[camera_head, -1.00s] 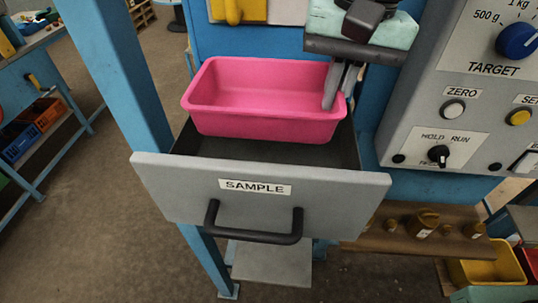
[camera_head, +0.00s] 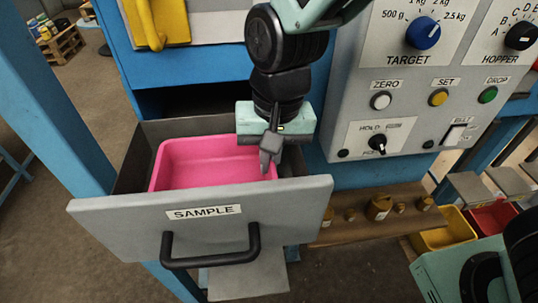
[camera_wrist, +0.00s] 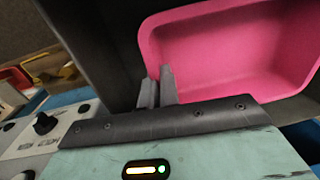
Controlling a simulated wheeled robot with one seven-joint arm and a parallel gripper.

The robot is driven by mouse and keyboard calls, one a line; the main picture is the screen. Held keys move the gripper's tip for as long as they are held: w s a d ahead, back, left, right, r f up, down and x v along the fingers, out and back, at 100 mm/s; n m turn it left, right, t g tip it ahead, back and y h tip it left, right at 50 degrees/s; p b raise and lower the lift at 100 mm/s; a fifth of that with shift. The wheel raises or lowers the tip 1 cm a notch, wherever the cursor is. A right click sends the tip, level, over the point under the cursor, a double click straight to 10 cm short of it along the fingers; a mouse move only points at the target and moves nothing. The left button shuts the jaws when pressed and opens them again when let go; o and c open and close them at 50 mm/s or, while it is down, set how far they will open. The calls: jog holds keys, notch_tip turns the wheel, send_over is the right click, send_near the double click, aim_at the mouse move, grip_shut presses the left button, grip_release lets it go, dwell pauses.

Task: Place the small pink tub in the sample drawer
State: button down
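The small pink tub (camera_head: 205,170) is upright inside the pulled-out sample drawer (camera_head: 205,222), with its rim near the height of the drawer walls. Whether its base touches the drawer floor is hidden by the drawer front. My gripper (camera_head: 270,155) points down at the tub's right wall. In the wrist view, the two fingers (camera_wrist: 158,88) are close together, one on each side of the rim of the pink tub (camera_wrist: 225,50), and look shut on it.
The drawer front has a dark handle (camera_head: 210,258). A control panel (camera_head: 410,90) with knobs and buttons stands to the right. Below it, a brown shelf (camera_head: 365,225) holds several brass weights. A blue post (camera_head: 65,110) stands at the left.

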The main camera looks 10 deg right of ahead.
jog(key=shift+f, duration=0.1)
jog(key=c, duration=1.6)
grip_release()
jog(key=shift+c, duration=0.2)
notch_tip(320, 180, up, 12)
jog(key=d+b, duration=0.1)
